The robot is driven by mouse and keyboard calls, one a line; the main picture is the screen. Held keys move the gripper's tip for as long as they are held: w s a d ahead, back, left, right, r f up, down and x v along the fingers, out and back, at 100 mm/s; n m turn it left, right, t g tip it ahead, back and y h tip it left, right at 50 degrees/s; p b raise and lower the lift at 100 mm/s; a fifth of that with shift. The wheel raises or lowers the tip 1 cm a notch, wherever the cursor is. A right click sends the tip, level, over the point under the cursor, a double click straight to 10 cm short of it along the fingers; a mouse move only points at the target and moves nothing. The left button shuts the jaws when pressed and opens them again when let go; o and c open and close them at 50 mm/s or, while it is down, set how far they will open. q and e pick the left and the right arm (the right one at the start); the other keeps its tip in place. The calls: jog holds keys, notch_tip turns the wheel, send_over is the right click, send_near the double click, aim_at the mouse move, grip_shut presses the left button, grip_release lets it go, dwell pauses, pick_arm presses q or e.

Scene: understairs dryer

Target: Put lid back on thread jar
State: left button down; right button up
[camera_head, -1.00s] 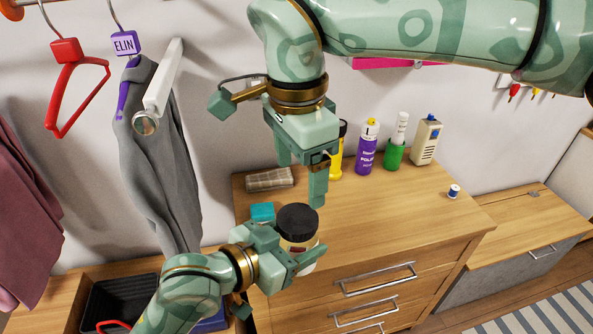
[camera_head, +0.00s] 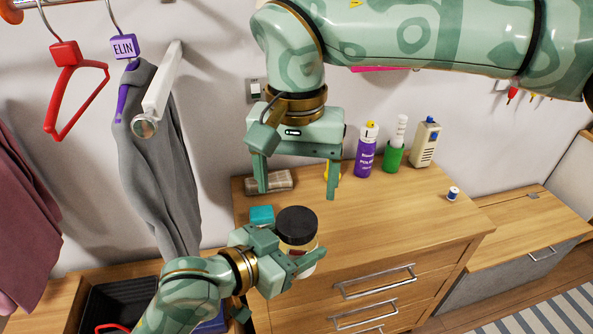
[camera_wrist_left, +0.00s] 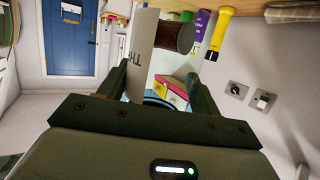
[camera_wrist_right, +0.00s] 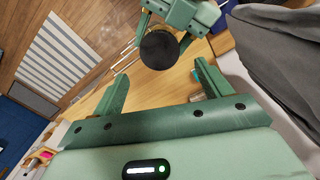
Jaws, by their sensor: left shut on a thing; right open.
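The thread jar (camera_head: 299,245) is upright above the front left of the dresser, with a pale label low on its side. A round black lid (camera_head: 297,223) covers its top; I cannot tell whether it is tightened. My left gripper (camera_head: 292,258) is shut around the jar's body, hiding part of it. In the left wrist view a pale piece with dark letters (camera_wrist_left: 141,52) shows between the fingers. My right gripper (camera_head: 298,190) is open and empty, pointing down above the lid and apart from it. The black lid (camera_wrist_right: 159,50) shows beyond its fingers in the right wrist view.
A teal box (camera_head: 262,215) stands close left of the jar. The front right is clear.

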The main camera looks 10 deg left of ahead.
aim_at(297, 219)
notch_tip(297, 219, down, 7)
jog(key=shift+f, duration=0.1)
dwell(0.3)
jog(key=c, duration=1)
